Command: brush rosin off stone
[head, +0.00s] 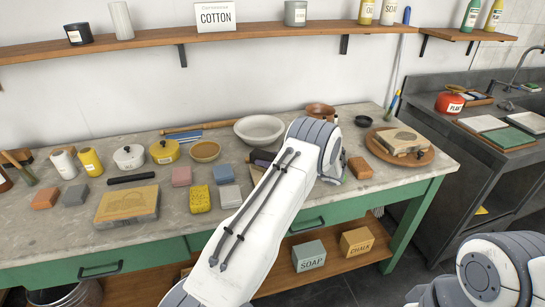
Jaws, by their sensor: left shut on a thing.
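A pale stone slab with a drawing on its tan top (127,203) lies at the front left of the worktable. Another stone (402,140) with a faint tan mark rests on a round wooden board (376,147) at the right. My left arm reaches over the table's middle, and its gripper (336,172) is low over the tabletop, left of the round board. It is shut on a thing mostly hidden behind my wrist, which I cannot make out. A reddish-brown block (361,167) is just right of the gripper. My right arm shows at the lower right, its gripper out of view.
Bowls, pots, and colored blocks crowd the table left of my arm, with a white bowl (260,130) behind. A yellow sponge (200,199) lies near the front. A small dark bowl (363,121) is near the back right. A sink counter (470,150) stands to the right.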

